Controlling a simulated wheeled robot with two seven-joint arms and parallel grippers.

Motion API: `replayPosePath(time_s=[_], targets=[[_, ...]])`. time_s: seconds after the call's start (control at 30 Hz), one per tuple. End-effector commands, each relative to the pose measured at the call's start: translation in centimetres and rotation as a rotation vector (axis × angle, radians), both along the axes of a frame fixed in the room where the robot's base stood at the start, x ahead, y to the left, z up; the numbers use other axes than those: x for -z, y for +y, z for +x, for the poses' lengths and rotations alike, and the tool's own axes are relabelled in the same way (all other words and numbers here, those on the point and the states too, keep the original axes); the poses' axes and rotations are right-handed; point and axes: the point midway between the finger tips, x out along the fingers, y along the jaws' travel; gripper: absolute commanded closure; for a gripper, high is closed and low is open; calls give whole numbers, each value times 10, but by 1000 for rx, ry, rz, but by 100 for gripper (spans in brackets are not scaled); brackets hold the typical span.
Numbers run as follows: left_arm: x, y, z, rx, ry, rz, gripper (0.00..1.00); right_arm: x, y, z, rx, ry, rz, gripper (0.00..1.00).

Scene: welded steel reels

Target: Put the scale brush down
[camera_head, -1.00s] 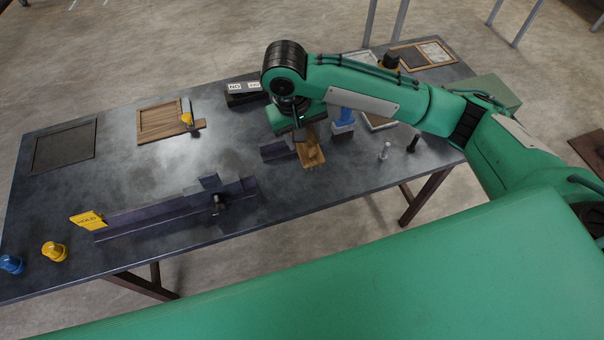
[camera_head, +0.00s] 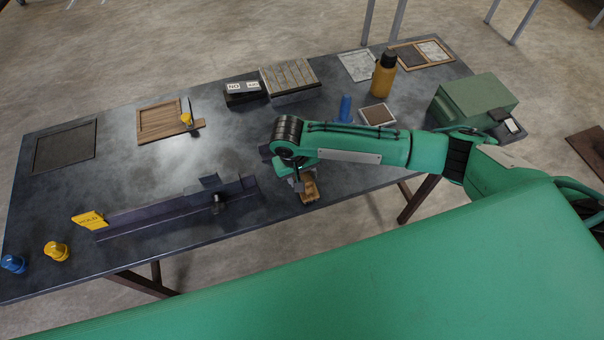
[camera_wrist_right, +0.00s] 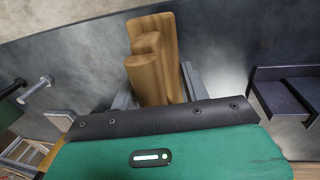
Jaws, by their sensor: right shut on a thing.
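The wooden scale brush (camera_head: 311,189) is at the near edge of the dark table, partly hidden by my right gripper. My right gripper (camera_head: 299,187) points down and is shut on it. In the right wrist view the brush's stepped wooden body (camera_wrist_right: 150,65) sits between the two grey fingers. I cannot tell whether the brush touches the tabletop. My left gripper is not in view.
A dark steel angle rail (camera_head: 170,212) with a yellow hold sign (camera_head: 88,220) lies to the left. At the back are a wooden-framed board (camera_head: 160,121), a slatted block (camera_head: 289,77), a yellow bottle (camera_head: 384,74) and a green box (camera_head: 475,100). The table's left middle is clear.

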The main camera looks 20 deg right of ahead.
Motion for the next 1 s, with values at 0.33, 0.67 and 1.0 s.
replayPosePath(time_s=[0.33, 0.67, 1.0], targets=[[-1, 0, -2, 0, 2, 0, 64, 4, 0, 0, 0, -1, 1, 75], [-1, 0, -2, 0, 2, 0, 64, 5, 0, 0, 0, -1, 0, 32], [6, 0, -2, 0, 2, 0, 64, -18, 5, 1, -1, -5, 2, 32]])
